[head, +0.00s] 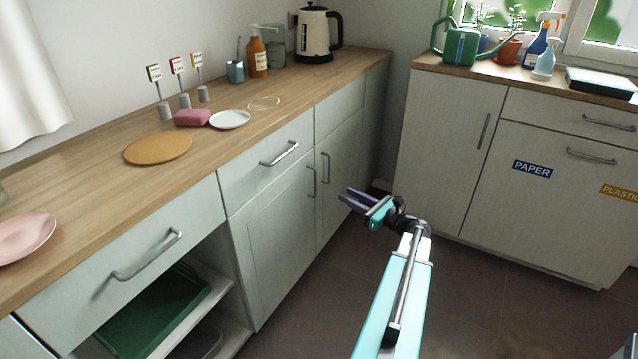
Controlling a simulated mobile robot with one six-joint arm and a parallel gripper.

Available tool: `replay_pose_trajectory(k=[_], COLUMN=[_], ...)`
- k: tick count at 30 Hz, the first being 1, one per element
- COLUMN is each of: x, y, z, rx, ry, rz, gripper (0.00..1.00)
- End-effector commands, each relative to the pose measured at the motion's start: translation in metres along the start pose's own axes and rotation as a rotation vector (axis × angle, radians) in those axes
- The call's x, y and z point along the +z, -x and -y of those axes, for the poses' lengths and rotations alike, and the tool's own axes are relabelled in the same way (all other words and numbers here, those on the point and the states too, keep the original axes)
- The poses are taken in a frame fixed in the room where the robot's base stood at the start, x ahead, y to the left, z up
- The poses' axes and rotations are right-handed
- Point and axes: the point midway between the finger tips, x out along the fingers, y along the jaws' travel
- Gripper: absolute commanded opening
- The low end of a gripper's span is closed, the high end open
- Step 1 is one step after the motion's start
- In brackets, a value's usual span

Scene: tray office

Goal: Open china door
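No door in view carries a label that I can read as china. Under the left counter, a pale left cabinet door (275,240) and a pale right cabinet door (340,180) stand side by side, both shut. The left door's upright handle (311,182) and the right door's upright handle (326,168) are close together at their meeting edges. My gripper (344,196) has two purple fingers, spread with a gap and nothing visible between them. It points left towards the doors, to the right of the handles in the picture; its distance from them is hard to tell.
A drawer (265,165) sits above the left door. At lower left, an open compartment holds a green tray (155,308). Another cabinet (450,150) stands at right, beside a PAPER front (540,205). Dark floor (480,290) is clear around my arm.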

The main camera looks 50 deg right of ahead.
Motion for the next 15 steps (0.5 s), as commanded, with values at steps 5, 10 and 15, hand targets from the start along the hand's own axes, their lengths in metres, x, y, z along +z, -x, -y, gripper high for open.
replay_pose_trajectory(k=[5, 10, 15], x=[-0.001, -0.001, -0.002], y=[-0.001, -0.009, -0.026], z=[0.0, 0.0, -0.001], rx=[0.001, 0.002, 0.004], ry=[0.001, 0.002, 0.002], rz=[-0.001, -0.001, -0.001], gripper=[0.27, 0.27, 0.27])
